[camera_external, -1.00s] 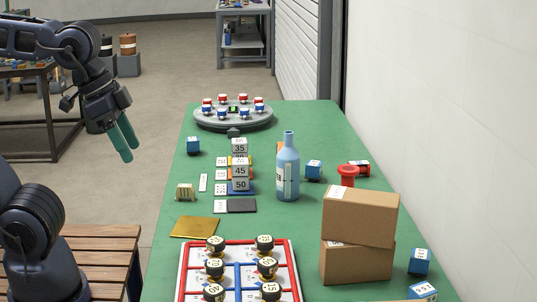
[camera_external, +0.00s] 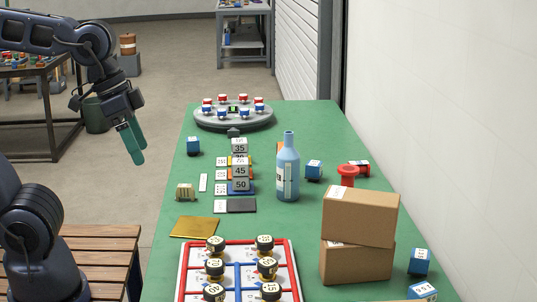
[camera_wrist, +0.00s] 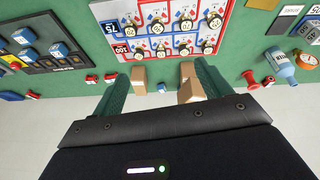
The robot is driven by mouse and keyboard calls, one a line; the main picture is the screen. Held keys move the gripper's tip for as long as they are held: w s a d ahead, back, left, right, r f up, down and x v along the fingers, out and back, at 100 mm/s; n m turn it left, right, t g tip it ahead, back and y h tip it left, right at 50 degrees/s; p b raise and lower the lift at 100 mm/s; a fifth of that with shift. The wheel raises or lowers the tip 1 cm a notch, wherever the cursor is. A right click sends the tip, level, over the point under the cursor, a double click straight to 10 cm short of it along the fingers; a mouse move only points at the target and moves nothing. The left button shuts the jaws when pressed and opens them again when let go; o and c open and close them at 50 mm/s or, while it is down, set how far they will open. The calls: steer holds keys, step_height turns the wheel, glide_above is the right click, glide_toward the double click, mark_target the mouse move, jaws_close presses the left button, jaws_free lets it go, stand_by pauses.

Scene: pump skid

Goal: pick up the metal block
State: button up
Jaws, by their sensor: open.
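Grey metal-looking blocks with numbers stand in a row on the green table; blocks marked 35 (camera_external: 239,145), 45 (camera_external: 240,171) and 50 (camera_external: 240,185) are readable in the external view. I cannot tell which one the task means. My gripper (camera_external: 135,152) hangs in the air left of the table, well away from the blocks, with teal fingers open and empty. In the wrist view my gripper (camera_wrist: 160,85) shows its two fingers spread apart, with cardboard boxes (camera_wrist: 188,82) far beyond them. A number 50 tile shows partly at the right edge there.
A blue bottle (camera_external: 288,168) stands just right of the blocks. Stacked cardboard boxes (camera_external: 358,218) are at the right. A brass plate (camera_external: 195,227) and a red-and-blue framed board (camera_external: 238,250) with knobs lie nearer. A round grey turntable (camera_external: 233,120) is at the far end.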

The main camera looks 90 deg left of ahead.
steer(key=w+a+f+n+h, duration=0.25)
steer(key=w+a+n, duration=0.2)
steer(key=w, duration=0.25)
steer(key=w+a+f+n+h, duration=0.25)
steer(key=w+a+n, duration=0.2)
steer(key=w, duration=0.25)
steer(key=w+a+f+n+t+h, duration=0.1)
steer(key=w+a+f+n, duration=0.25)
steer(key=a, duration=0.45)
steer(key=w+a+f+n+t+h, duration=0.1)
steer(key=w+a+f+n+t, duration=0.15)
steer(key=w+a+n, duration=0.4)
steer(key=n+t+y, duration=0.7)
steer(key=n+t, duration=0.1)
steer(key=n, duration=0.8)
glide_toward(246, 160)
steer(key=x, duration=0.6)
steer(key=f+x, duration=0.1)
steer(key=x, duration=0.3)
steer(key=shift+d, duration=0.15)
steer(key=shift+c, duration=0.3)
steer(key=c, duration=1.3)
